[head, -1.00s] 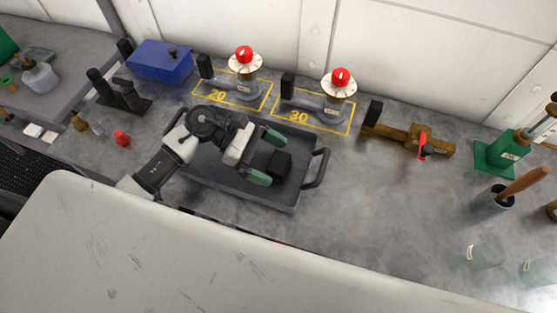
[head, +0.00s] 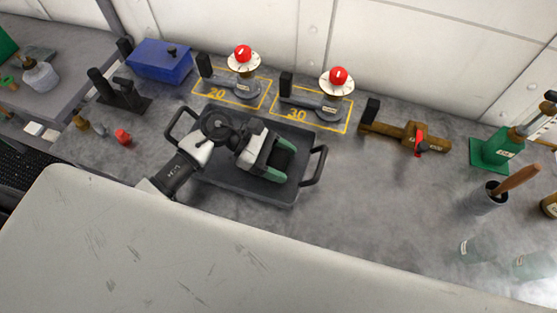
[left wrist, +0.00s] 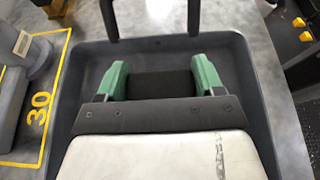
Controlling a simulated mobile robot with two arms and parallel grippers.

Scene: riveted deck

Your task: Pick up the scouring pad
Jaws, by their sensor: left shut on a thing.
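The scouring pad (head: 280,160) is a dark, nearly black block in the dark grey tray (head: 300,141). In the left wrist view the pad (left wrist: 161,84) spans the gap between the two green fingertips. My left gripper (head: 281,161) reaches over the tray from the left and is shut on the pad, one finger on each side. The gripper (left wrist: 162,80) hides part of the pad. I cannot tell whether the pad still touches the tray floor. My right gripper is not in view.
Two red-knobbed valves (head: 243,60) (head: 335,88) stand behind the tray in yellow outlines. A brass valve (head: 405,135) lies to the right. A blue box (head: 161,61) and a black stand (head: 118,92) are at back left. The deck right of the tray (head: 375,195) is clear.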

